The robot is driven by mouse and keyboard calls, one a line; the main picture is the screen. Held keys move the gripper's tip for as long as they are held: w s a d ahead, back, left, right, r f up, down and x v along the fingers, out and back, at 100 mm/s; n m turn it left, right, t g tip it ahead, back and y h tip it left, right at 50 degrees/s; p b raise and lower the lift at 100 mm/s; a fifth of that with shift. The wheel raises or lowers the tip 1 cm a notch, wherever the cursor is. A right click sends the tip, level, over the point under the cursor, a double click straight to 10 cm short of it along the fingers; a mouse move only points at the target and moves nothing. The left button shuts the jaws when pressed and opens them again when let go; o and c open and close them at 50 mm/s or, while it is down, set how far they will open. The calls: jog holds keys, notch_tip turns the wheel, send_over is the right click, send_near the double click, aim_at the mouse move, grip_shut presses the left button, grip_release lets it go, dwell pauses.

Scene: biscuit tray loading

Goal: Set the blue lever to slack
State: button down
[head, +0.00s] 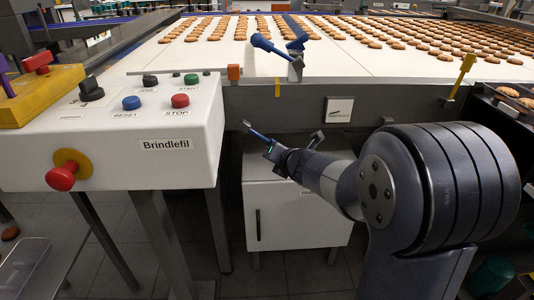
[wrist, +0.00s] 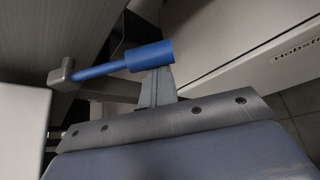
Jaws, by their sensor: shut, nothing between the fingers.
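A blue lever (head: 260,134) shows below the front edge of the conveyor in the head view, just beyond my gripper (head: 274,152). In the wrist view the blue lever (wrist: 110,68) has a thin rod running from a grey pivot block at left to a thick blue grip at right. My gripper (wrist: 158,82) is shut, with its fingertips at the underside of the thick grip. I cannot tell whether they touch it. No slack marking is legible. Another blue-handled part (head: 268,45) stands on a grey bracket at the conveyor edge.
A white control box (head: 110,130) with buttons and a red knob stands at left. A white cabinet (head: 290,215) is below the conveyor (head: 215,58), which carries rows of biscuits. A yellow handle (head: 464,70) stands at right.

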jog(key=shift+n+h, duration=0.3)
jog(key=shift+h, duration=0.1)
jog(key=shift+d+r+p, duration=0.4)
jog(key=shift+r+p, duration=0.3)
jog(key=shift+r, duration=0.1)
jog(key=shift+d+r+p, duration=0.4)
jog(key=shift+r+p, duration=0.3)
jog(key=shift+r, duration=0.1)
jog(key=shift+d+r+p, duration=0.4)
jog(key=shift+r+p, duration=0.3)
jog(key=shift+r, duration=0.2)
notch_tip(320, 180, down, 5)
jog(key=b, duration=0.5)
jog(key=a+r+p+v, duration=0.1)
jog(key=p+v, duration=0.3)
jog(key=v, duration=0.6)
jog(key=shift+s+a, duration=0.35)
jog(key=shift+a, duration=0.3)
jog(key=shift+r, duration=0.1)
